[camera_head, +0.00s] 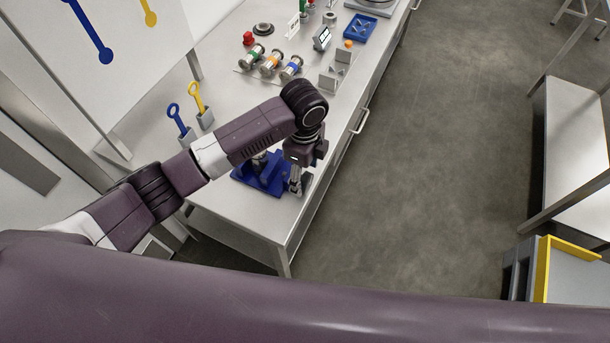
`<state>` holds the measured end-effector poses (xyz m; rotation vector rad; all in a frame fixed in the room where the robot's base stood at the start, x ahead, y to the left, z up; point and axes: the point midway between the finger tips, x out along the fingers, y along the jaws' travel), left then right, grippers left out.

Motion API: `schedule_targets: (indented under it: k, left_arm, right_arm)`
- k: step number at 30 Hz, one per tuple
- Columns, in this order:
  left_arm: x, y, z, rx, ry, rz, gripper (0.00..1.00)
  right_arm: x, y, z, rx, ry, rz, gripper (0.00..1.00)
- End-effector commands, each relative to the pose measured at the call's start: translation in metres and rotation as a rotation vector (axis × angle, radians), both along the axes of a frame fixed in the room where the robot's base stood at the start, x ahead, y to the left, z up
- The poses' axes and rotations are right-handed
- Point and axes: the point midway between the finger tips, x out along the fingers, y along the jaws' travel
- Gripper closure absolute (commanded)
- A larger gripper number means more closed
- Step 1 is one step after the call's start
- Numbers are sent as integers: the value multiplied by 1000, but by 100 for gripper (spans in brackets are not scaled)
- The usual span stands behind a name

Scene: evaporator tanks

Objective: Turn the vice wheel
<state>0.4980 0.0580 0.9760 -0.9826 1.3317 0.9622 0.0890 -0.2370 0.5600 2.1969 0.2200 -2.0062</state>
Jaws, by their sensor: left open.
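A blue vice (262,182) stands near the front end of the steel bench (225,205). My left arm reaches in from the left and passes over the bench. My left gripper (297,186) points down at the right side of the vice, close to it. The gripper is open. The vice wheel cannot be made out; the gripper and arm cover that part of the vice. Whether the fingers touch the vice cannot be told. My right gripper is not in view.
Blue (178,120) and yellow (199,105) tools stand in holders left of my arm. Several banded cylinders, a red knob (248,38), grey blocks and a blue tray (360,27) lie further back. Floor is clear to the right, before a shelf (575,150) and yellow-edged cart (543,270).

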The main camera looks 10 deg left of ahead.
Motion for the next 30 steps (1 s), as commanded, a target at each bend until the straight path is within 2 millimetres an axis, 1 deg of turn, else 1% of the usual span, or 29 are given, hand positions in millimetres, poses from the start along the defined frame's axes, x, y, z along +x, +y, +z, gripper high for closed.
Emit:
schedule_targets:
  k: [1,6,10,16,27,30]
  left_arm:
    - [-1,0,-6,1,4,1,40]
    - [0,-1,-23,1,2,0,40]
    - [0,-1,-27,-1,-1,-1,40]
    - [0,-1,-28,-1,-1,0,40]
    - [0,-1,-27,0,-1,1,80]
    - [0,0,-27,-1,-3,1,82]
  right_arm:
    - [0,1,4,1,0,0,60]
    - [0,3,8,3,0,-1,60]
    - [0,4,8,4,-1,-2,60]
    - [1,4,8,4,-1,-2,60]
    - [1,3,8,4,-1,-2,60]
    - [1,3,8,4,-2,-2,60]
